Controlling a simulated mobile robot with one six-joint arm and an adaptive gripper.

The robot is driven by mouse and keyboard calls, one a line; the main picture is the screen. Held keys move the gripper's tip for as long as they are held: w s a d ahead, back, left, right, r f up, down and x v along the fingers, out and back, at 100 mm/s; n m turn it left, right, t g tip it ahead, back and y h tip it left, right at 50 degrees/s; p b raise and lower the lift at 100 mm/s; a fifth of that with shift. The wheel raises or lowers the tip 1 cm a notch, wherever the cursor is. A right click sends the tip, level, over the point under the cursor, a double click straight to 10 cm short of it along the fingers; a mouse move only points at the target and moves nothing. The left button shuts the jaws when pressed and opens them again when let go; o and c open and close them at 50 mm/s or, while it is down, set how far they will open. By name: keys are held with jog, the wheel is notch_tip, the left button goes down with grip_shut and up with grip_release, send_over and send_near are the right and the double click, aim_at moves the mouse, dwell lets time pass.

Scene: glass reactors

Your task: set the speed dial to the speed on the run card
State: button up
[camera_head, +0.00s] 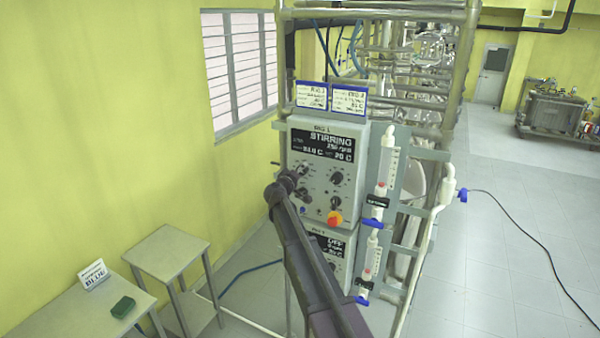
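An orange-red button (334,217) is at lower right. Two blue-topped run cards, RIG 1 (311,95) and apparently RIG 2 (348,99), stand above; their small print is hard to read. My gripper (292,180) is at the left-hand knobs; its fingers and any contact are unclear.
A second box (335,250) reading OFF sits below. Blue-handled valves and flow tubes (386,165) stand close at right. A small table (168,250) and a bench with a BLUE card (94,275) and green block (122,307) are at left. Right floor is mostly clear, with a cable.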

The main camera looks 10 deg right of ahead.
jog(key=shift+s+n, duration=0.1)
jog(key=shift+n, duration=0.3)
dwell(0.3)
jog(key=n, duration=0.5)
jog(key=shift+f+n, duration=0.1)
jog(key=shift+n, duration=0.2)
jog(key=n, duration=0.6)
jog(key=shift+f+n+g+h, duration=0.1)
jog(key=shift+n+g+h, duration=0.2)
jog(key=shift+n+h, duration=0.1)
jog(key=n, duration=0.6)
jog(key=shift+b, duration=0.3)
jog(key=n, duration=0.6)
jog(key=shift+f+n+h+b, duration=0.1)
jog(key=shift+n+h+b, duration=0.2)
jog(key=shift+n+h, duration=0.1)
jog(key=v, duration=1.4)
jog(key=s+d+f+m+g+y+b, duration=0.1)
jog(key=s+d+f+m+g+b, duration=0.2)
jog(key=f, duration=0.4)
jog(key=s+d+f+m+g+y+b, duration=0.1)
jog(key=s+d+f+m+g+b, duration=0.1)
jog(key=s+d+f+m+b, duration=0.2)
jog(key=s+d+f+m+g+y+b, duration=0.1)
jog(key=s+d+f+m+g+b, duration=0.2)
jog(key=s+d+f+m, duration=0.2)
jog(key=shift+s+f+m+g+b, duration=0.35)
jog(key=shift+s+f+m, duration=1.55)
jog(key=shift+f, duration=1.4)
